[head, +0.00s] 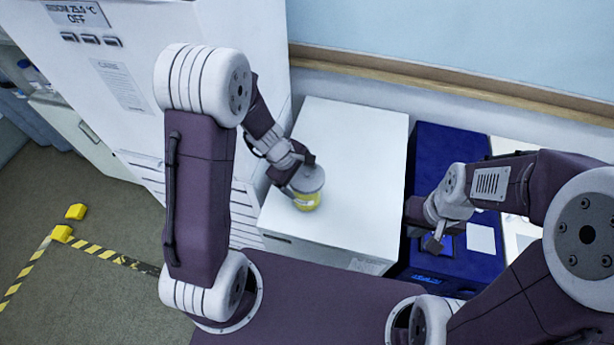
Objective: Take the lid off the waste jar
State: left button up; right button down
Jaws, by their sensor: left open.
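The waste jar (307,201) stands upright on top of a white cabinet. It has a yellow label and a grey lid (308,179) on it. My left gripper (298,168) is open at the lid, at its upper left side. Whether the fingers touch the lid cannot be told. My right gripper (433,240) hangs over the blue unit to the right, away from the jar. Its fingers are too small and dark to tell open from shut.
The white cabinet (352,150) has a clear top around the jar. A blue unit (432,150) stands to its right. A tall white appliance (130,75) stands to the left. A wall with a wooden rail (420,88) runs behind.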

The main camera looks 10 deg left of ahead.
aim_at(300, 181)
pick_arm(q)
jog(key=shift+d, duration=0.1)
jog(key=c, duration=0.4)
jog(key=shift+s+r, duration=0.1)
jog(key=shift+s, duration=0.1)
jog(key=c, duration=1)
jog(key=r+p, duration=0.1)
jog(key=r, duration=0.1)
jog(key=r+p, duration=0.1)
jog(key=r, duration=0.1)
jog(key=shift+w+r+p, duration=0.2)
jog(key=shift+r+p, duration=0.05)
jog(key=shift+p, duration=0.1)
jog(key=s+d+r+p, duration=0.1)
jog(key=s+d+r, duration=0.1)
jog(key=s, duration=0.1)
jog(key=s+d+r, duration=0.2)
jog(key=s+d, duration=0.1)
jog(key=s+d+r+p, duration=0.1)
jog(key=s+d+r, duration=0.1)
jog(key=shift+s+d+r+p, duration=0.25)
jog(key=shift+s+d+p, duration=0.05)
jog(key=shift+s+d, duration=0.1)
